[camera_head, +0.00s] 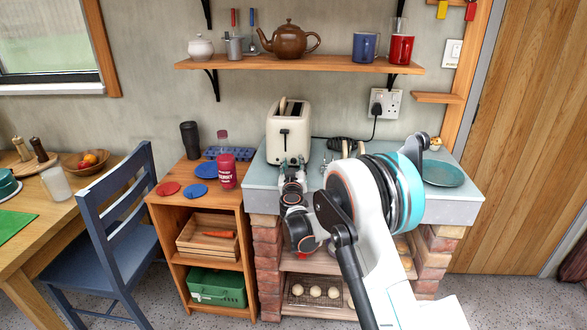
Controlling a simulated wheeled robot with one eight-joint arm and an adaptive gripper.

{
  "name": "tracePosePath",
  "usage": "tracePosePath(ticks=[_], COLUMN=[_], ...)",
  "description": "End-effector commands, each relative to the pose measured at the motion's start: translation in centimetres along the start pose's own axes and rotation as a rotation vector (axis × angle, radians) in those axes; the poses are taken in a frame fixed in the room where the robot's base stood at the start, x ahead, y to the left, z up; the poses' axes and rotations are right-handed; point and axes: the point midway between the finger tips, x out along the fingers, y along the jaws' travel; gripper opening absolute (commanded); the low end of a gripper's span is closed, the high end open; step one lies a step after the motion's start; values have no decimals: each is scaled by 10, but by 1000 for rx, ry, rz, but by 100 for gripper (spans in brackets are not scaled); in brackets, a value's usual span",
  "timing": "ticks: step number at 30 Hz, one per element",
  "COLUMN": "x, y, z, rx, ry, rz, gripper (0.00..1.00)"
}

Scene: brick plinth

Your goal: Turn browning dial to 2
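A cream toaster (288,133) stands upright on the pale worktop, near its back left, with a slot on top and a dark lever on its front face. The browning dial cannot be made out; the lower front of the toaster is partly covered by my gripper. My gripper (291,168) is in front of the toaster's lower front, at the end of my white and teal arm. Its fingertips are small and overlap the toaster, so I cannot tell whether they touch it or whether they are open or shut.
The worktop (455,207) rests on a brick plinth; a teal plate (442,173) lies at its right. A wooden shelf unit (165,205) with a red-labelled bottle (227,172) adjoins on the left. A blue chair (105,240) stands further left. A wall shelf (300,63) hangs above.

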Motion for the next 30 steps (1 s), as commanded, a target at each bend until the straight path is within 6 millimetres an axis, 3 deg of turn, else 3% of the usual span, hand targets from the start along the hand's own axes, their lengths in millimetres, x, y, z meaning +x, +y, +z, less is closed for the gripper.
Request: tracePosePath(ticks=[6, 12, 23, 30], x=[0, 0, 0, 0], y=[0, 0, 0, 1], z=[0, 0, 0, -1], rx=[0, 0, -28, -152], ry=[0, 0, -3, -13], rz=[0, 0, 0, -3], gripper=[39, 0, 0, 0])
